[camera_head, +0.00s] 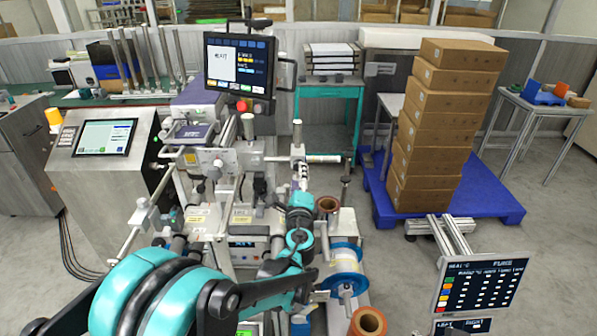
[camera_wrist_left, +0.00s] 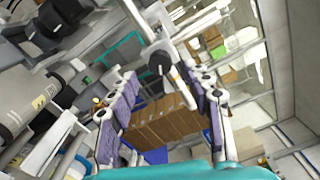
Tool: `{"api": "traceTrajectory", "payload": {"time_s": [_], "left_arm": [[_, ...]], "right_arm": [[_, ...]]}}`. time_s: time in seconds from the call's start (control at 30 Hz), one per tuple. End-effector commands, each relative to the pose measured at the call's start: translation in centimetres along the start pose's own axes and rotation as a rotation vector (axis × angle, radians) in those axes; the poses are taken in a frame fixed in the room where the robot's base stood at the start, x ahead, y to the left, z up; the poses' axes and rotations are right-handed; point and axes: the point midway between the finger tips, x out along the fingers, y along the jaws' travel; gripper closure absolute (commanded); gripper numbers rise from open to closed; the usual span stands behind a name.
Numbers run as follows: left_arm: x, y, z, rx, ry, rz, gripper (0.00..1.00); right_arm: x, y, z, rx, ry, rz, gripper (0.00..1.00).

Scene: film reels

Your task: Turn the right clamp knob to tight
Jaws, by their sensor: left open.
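My left gripper (camera_head: 301,174) reaches up to the right side of the grey machine in the head view. In the left wrist view my left gripper (camera_wrist_left: 163,84) has its two padded fingers spread, with nothing held between them. A dark round knob (camera_wrist_left: 160,61) on a pale post shows just beyond and between the fingertips, apparently the right clamp knob. In the head view the post and its white horizontal bar (camera_head: 322,158) stand right beside the fingertips. The knob's face is hard to make out there, and contact cannot be told. My right gripper is in neither view.
A monitor (camera_head: 240,65) stands above the machine. Reels, including a blue-rimmed one (camera_head: 346,270), stand to the right of my arm. Stacked cardboard boxes (camera_head: 440,125) rest on a blue pallet (camera_head: 500,205) farther right. A panel (camera_head: 480,288) stands at lower right.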

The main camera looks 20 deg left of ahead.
Motion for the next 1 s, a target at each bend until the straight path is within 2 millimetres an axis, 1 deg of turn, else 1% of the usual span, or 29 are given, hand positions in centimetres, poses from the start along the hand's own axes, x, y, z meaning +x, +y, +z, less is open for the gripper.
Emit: {"api": "traceTrajectory", "payload": {"time_s": [0.03, 0.2, 0.3, 0.4, 0.53, 0.9, 1.0], "left_arm": [[-1.4, 0.0, -0.1, 0.000, 0.003, -0.001, 0.51], [-4.8, 0.0, -0.1, 0.000, 0.003, -0.001, 0.51], [-6.2, 0.0, -0.1, 0.000, 0.002, -0.001, 0.51], [-7.1, 0.0, -0.1, 0.000, 0.002, 0.000, 0.51], [-7.5, 0.0, 0.0, 0.000, 0.000, 0.000, 0.51], [-7.5, 0.0, 0.0, 0.000, 0.000, 0.000, 0.51], [-7.7, 0.2, 0.6, -0.035, -0.008, 0.019, 0.51]], "right_arm": [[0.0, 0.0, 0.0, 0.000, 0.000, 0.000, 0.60], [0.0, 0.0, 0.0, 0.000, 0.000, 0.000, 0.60], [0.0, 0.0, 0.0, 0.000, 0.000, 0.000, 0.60], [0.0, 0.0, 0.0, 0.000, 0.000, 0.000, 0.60], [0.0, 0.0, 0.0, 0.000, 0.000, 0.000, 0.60], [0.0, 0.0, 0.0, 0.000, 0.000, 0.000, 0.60], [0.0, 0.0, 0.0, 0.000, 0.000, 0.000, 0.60]]}}
